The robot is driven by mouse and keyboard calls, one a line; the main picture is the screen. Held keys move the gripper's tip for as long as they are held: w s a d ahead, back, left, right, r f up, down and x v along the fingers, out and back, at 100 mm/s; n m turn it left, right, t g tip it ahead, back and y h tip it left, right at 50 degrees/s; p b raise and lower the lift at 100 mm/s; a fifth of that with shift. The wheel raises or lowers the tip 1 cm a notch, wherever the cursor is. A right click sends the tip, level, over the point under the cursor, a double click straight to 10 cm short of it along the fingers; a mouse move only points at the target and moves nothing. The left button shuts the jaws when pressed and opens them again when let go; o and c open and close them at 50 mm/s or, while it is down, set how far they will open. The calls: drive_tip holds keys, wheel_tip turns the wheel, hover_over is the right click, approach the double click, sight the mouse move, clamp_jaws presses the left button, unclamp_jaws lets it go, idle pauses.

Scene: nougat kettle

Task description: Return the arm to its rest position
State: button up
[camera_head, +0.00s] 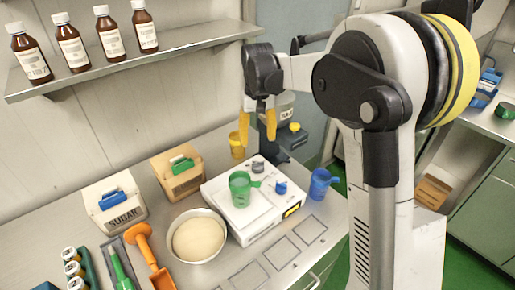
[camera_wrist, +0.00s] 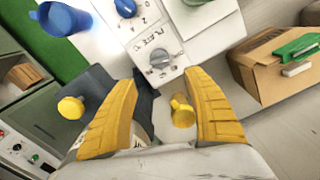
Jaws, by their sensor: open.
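My gripper (camera_head: 257,122) hangs above the back part of the counter in the head view, its two yellow fingers pointing down. In the wrist view my gripper (camera_wrist: 160,110) shows its fingers spread apart, with nothing held between them. A yellow cup (camera_head: 237,146) stands on the counter below and left of the fingers; a yellow cup also shows beyond the right finger in the wrist view (camera_wrist: 182,112). My arm is raised and bent in the head view.
A white hot plate (camera_head: 217,203) bears a green cup (camera_head: 241,188). A blue cup (camera_head: 319,183), a bowl of dough (camera_head: 198,237), a sugar box (camera_head: 114,203) and a cardboard box (camera_head: 178,172) stand nearby. A shelf (camera_head: 150,52) with several brown bottles juts out at upper left.

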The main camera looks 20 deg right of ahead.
drive_tip(key=shift+r, duration=0.25)
drive_tip(key=s+r+t+b, duration=0.25)
drive_tip(key=s+r, duration=0.25)
drive_tip(key=s, duration=0.8)
drive_tip(key=s+f+t+b, duration=0.1)
drive_tip(key=s+f+t, duration=0.1)
drive_tip(key=s, duration=0.5)
drive_tip(key=s+f+t, duration=0.2)
drive_tip(key=s+f, duration=0.1)
drive_tip(key=s, duration=0.4)
drive_tip(key=shift+s+f+t+b, duration=0.2)
drive_tip(key=shift+f+t+b, duration=0.1)
drive_tip(key=shift+t+b, duration=0.1)
